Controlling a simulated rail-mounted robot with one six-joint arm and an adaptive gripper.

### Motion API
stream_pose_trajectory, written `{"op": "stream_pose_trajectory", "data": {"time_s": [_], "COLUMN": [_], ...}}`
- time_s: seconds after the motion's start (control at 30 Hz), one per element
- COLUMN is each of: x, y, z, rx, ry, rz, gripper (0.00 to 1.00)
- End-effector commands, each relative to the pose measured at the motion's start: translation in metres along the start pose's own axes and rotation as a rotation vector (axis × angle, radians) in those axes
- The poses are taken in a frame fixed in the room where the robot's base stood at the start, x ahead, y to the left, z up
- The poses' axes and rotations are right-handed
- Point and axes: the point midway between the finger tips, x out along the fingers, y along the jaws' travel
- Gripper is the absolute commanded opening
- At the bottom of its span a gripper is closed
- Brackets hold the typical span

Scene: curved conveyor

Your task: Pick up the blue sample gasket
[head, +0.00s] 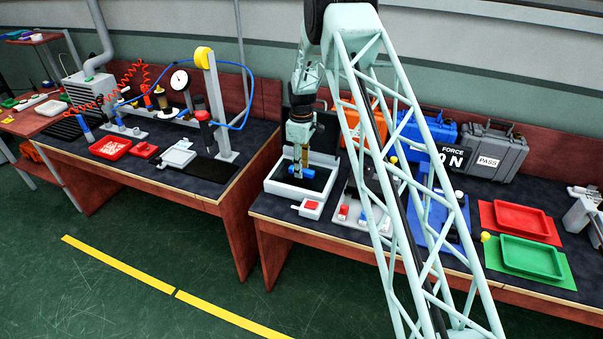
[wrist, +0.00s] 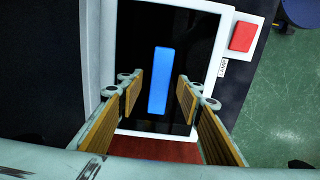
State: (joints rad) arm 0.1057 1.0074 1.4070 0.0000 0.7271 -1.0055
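The blue sample gasket (wrist: 159,80) is a plain blue bar lying on the black bed of a white-rimmed tray (wrist: 117,55) in the wrist view. My gripper (wrist: 160,92) is open, its tan-padded fingers on either side of the gasket with a gap on both sides. In the head view my gripper (head: 300,160) points down over the white-rimmed tray (head: 290,192) on the right-hand bench. There the gasket is small and partly hidden by the fingers. I cannot tell the exact height of the fingers above it.
A red button block (wrist: 243,37) sits beside the tray's right edge. A red tray (head: 522,221) and a green tray (head: 530,258) lie further right on the bench. Orange, blue and grey cases (head: 490,152) stand along the back.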

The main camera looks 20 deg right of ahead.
Motion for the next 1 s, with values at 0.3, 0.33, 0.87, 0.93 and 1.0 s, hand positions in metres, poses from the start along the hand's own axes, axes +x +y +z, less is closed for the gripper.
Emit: {"op": "stream_pose_trajectory", "data": {"time_s": [0.3,0.33,0.87,0.93,1.0], "x": [-0.0002,-0.0002,-0.0003,-0.0007,-0.0016], "y": [0.0000,0.0000,0.0000,0.0001,0.0001], "z": [0.0000,0.0000,0.0000,0.0000,0.0000], "rx": [0.000,0.000,0.000,0.000,0.000], "ry": [0.000,0.000,0.000,0.000,0.000], "rz": [0.000,0.000,0.000,0.000,0.000], "gripper": [0.33,0.33,0.06,0.06,0.06]}}
